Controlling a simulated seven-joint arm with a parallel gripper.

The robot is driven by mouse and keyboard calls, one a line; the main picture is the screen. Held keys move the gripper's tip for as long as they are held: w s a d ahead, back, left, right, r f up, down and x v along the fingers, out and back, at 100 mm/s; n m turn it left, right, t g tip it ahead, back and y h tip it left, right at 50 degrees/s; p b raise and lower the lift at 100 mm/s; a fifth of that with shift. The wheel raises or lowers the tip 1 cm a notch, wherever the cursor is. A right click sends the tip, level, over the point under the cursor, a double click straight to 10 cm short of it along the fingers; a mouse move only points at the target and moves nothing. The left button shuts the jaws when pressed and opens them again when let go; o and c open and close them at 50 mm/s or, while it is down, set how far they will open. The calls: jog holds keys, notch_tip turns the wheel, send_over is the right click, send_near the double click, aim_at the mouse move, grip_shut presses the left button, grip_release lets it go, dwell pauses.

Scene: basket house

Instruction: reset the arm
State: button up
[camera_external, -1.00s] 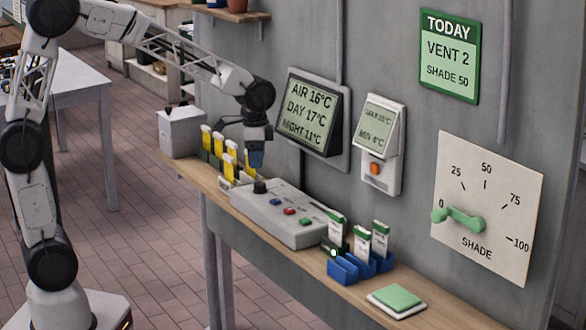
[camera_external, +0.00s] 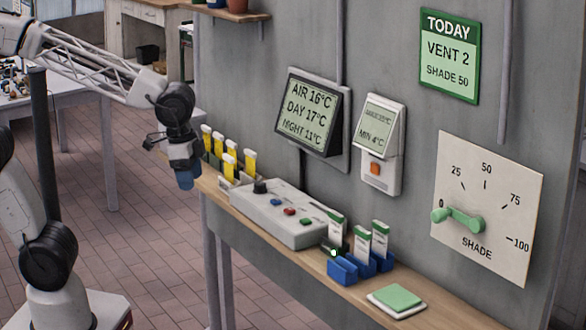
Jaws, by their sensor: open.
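My arm reaches in from the left edge of the view, partly outside the picture. The gripper is left of the grey control box (camera_external: 270,208), apart from it.
The shelf (camera_external: 330,292) holds the control box, blue holders (camera_external: 345,268) with white-green packets, and a green pad (camera_external: 397,298). Wall displays (camera_external: 312,112) and a shade dial (camera_external: 487,210), its green lever near 0, are at right. A white table stands behind left.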

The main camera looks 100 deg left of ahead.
jog(key=s+d+f, duration=0.1)
jog(key=s+d, duration=0.9)
jog(key=shift+s+d+f+m+t, duration=0.15)
jog(key=shift+s+f+m+t, duration=0.2)
jog(key=shift+m+t, duration=0.05)
